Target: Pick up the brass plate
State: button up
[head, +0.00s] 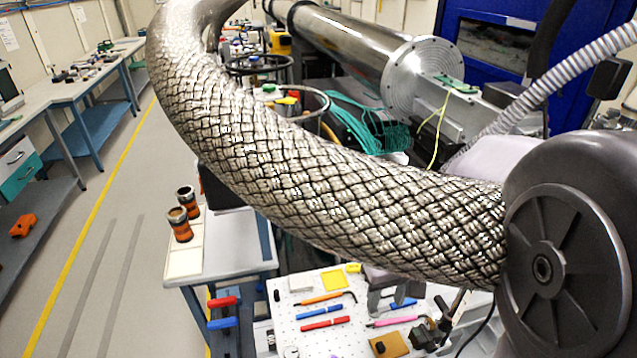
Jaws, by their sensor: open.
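A tan, brass-coloured plate (396,347) lies flat near the front edge of the white perforated board (290,318), at the bottom of the head view. A small dark object sits on it or just in front of it. A thinner yellow square piece (333,279) lies farther back on the same board. Grey parts that look like my gripper (391,303) show just below the thick braided hose, beyond the tan plate and apart from it. Its jaws are open and I see nothing between them. The hose hides its upper part.
The braided hose (330,190) crosses the view. Pens and a hex key (325,298) lie left of the gripper. A black clamp-like tool (432,333) stands right beside the tan plate. Two orange-and-black jars (180,224) stand on the side table. The left aisle floor is clear.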

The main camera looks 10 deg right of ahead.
notch_tip(320, 180, down, 2)
jog(key=d, duration=0.2)
jog(key=b, duration=0.6)
send_over(383, 350)
jog(key=w, duration=0.1)
jog(key=shift+n+g, duration=0.3)
jog(key=f, duration=1.2)
jog(key=shift+a+f, duration=0.1)
jog(key=shift+a, duration=0.1)
jog(key=f+b, duration=0.1)
jog(key=f, duration=0.1)
jog(key=s+f+b, duration=0.1)
jog(key=f, duration=0.2)
jog(key=shift+s+d+b, duration=0.1)
jog(key=shift+d+b, duration=0.1)
jog(key=shift+b, duration=0.15)
jog(key=shift+f, duration=0.25)
jog(key=shift+r, duration=0.15)
jog(key=shift+c, duration=0.2)
grip_shut()
